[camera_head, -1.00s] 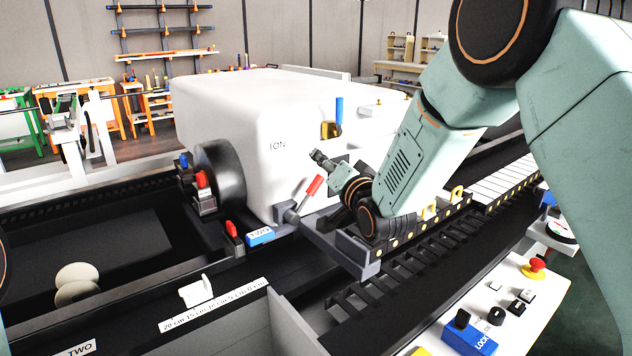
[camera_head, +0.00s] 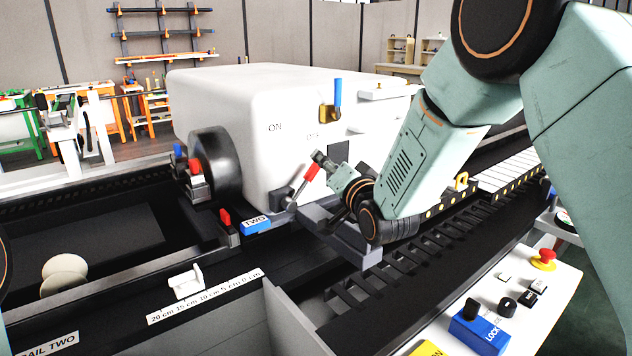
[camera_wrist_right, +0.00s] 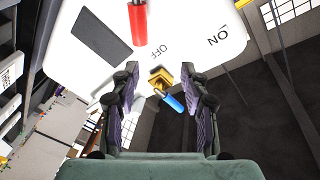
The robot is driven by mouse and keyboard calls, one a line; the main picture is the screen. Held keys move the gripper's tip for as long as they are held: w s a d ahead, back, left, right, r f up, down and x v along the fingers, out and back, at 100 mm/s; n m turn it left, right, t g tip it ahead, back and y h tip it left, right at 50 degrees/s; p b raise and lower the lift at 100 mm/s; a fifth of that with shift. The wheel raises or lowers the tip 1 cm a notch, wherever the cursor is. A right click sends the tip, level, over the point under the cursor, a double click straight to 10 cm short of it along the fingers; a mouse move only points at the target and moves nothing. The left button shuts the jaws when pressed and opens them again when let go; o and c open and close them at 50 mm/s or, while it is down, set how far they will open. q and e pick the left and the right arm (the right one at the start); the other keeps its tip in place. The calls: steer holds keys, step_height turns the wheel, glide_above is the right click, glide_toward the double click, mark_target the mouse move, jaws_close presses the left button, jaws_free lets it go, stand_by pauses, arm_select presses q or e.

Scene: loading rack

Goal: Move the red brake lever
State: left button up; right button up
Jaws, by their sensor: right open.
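A lever with a red handle (camera_head: 306,178) stands tilted on a grey pivot at the lower front corner of the white machine housing (camera_head: 235,100). My right gripper (camera_head: 334,170) is just right of the handle in the head view, with one finger near its top. In the right wrist view the red handle (camera_wrist_right: 137,24) is at the top edge, beyond the fingertips. My right gripper (camera_wrist_right: 164,84) is open and nothing is between its fingers. I cannot tell whether a finger touches the handle. My left gripper is out of view.
A blue-handled lever (camera_head: 337,92) on a brass block sits higher on the housing. Smaller red levers (camera_head: 225,217) stand near the black wheel (camera_head: 215,163). A control panel (camera_head: 530,300) is at lower right. Black rails run below my right arm.

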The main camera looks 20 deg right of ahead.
mark_target(316, 170)
steer(key=f+b, duration=0.1)
steer(key=w+f, duration=0.1)
steer(key=f, duration=0.1)
steer(key=w+f+b, duration=0.1)
steer(key=f, duration=0.1)
steer(key=shift+a+b, duration=0.15)
steer(key=shift+b, duration=0.15)
steer(key=w, duration=0.5)
steer(key=shift+w+a, duration=0.15)
steer(key=shift+a, duration=0.05)
steer(key=shift+w+r, duration=0.1)
steer(key=shift+w, duration=0.2)
steer(key=shift+w+r, duration=0.2)
steer(key=shift+r, duration=0.15)
steer(key=shift+w+f, duration=0.3)
steer(key=shift+w, duration=0.2)
steer(key=shift+s+r, duration=0.25)
steer(key=shift+s, duration=0.1)
steer(key=c, duration=0.4)
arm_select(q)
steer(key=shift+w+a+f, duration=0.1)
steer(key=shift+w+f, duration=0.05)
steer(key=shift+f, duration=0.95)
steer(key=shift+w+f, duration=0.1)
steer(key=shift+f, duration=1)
arm_select(e)
steer(key=shift+w+f, duration=0.1)
steer(key=shift+w, duration=0.05)
jaws_close()
